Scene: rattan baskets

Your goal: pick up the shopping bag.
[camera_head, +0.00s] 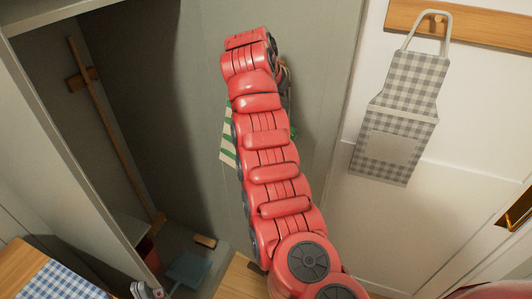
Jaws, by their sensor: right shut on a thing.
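The shopping bag (228,146), pale with green stripes, shows as a strip left of my raised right arm. The arm hides most of it, and a bit of green shows on the arm's other side. My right gripper (285,83) is mostly hidden behind the red arm, high up against the grey-green panel. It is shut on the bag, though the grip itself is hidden. My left gripper (146,290) shows only in part at the bottom left edge, well below the bag. Its fingers are too cut off to read.
A grey checked apron (400,115) hangs from a wooden peg rail (470,25) at the right. An open closet at the left holds a wooden pole (105,125) and a blue dustpan-like thing (190,270). A blue checked cloth (58,282) lies on wood at the bottom left.

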